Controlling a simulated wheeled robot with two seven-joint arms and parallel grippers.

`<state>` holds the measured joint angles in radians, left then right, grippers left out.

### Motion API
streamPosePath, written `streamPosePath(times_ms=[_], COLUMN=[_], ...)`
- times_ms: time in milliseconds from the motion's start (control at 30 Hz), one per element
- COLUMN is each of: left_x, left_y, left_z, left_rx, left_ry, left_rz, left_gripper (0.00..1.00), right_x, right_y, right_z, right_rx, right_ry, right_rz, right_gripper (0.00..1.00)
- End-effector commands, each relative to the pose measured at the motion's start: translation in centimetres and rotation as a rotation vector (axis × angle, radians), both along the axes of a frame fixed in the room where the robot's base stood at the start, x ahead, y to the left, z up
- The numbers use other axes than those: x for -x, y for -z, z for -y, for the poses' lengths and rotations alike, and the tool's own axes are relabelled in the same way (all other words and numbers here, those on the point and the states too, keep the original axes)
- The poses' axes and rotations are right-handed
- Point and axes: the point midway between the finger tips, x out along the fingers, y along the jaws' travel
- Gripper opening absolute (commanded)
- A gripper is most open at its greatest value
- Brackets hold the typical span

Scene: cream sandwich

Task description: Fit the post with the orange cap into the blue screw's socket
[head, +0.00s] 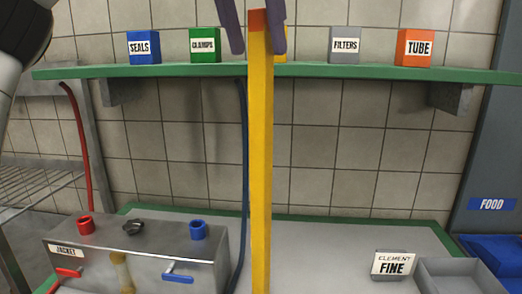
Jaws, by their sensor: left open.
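A long yellow post (261,150) with an orange cap (257,20) stands nearly upright in the middle of the head view. Its lower end runs out of the bottom of the picture. My left gripper (257,48) is open at the top edge, with one finger on each side of the post just at and below the cap. I cannot tell whether the right-hand finger touches it. A blue round fitting (198,230) sits on top of a metal box (120,250) to the left of the post. My right gripper is not in view.
The metal box, labelled JACKET, also carries a red fitting (85,226), a dark knob (133,228), and red (68,272) and blue (178,277) levers. A green shelf (180,70) with labelled blocks crosses behind. A FINE sign (393,263) and grey tray (460,275) lie right.

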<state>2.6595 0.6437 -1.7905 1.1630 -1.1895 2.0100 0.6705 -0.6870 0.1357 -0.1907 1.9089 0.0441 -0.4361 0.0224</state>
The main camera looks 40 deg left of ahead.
Motion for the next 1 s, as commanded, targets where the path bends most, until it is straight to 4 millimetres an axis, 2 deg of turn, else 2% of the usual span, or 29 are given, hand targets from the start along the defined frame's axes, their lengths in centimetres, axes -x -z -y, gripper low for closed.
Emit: streamPosePath(times_ms=[133,300,600,633,900,1000], left_x=[-0.9,-1.7,-1.9,-1.9,-1.9,-1.8], left_y=[2.2,3.9,4.3,4.3,4.3,4.3], left_z=[-0.2,-0.3,-0.3,-0.3,-0.3,-0.3], left_rx=[0.001,0.001,0.000,0.000,0.000,0.000], left_ry=[0.002,0.002,0.000,0.000,0.000,0.000], left_rz=[-0.007,-0.005,0.000,0.000,-0.001,-0.001], left_gripper=[0.45,0.45,0.45,0.44,0.00,0.00], right_x=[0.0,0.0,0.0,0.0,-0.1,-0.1], right_y=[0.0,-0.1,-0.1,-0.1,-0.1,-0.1], right_z=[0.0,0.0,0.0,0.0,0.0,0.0], right_rx=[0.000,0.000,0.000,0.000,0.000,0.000], right_ry=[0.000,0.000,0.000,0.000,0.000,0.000], right_rz=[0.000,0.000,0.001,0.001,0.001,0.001], right_gripper=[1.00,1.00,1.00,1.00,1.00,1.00])
